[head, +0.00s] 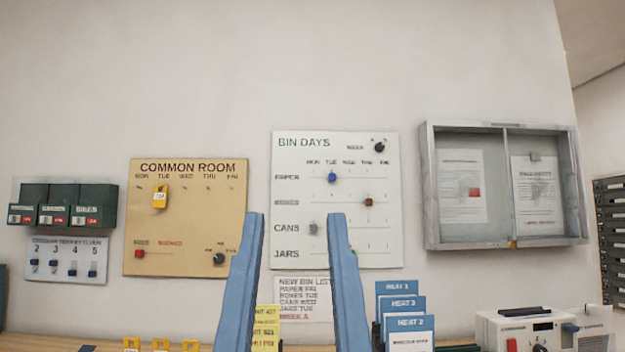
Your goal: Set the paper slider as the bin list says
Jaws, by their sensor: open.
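The white BIN DAYS board (290,160) hangs mid-wall, with columns MON to FRI. The blue paper slider (332,177) sits in the PAPER row under TUE. A brown slider (368,202) is in the row below, under THU. A grey slider (313,228) is in the CANS row under MON. The green jars slider (354,252) is mostly hidden by my right finger. The bin list (303,299) below reads PAPER FRI, BOXES TUE, CANS WED, JARS TUE, WEEK A. My gripper (296,215) is open and empty, its two blue fingers in front of the board's lower part.
A black week knob (380,147) is at the board's top right. The COMMON ROOM board (185,215) hangs left, a glass-fronted notice case (505,185) right. Blue cards (403,305), yellow cards (266,325) and a white device (530,328) stand low in front.

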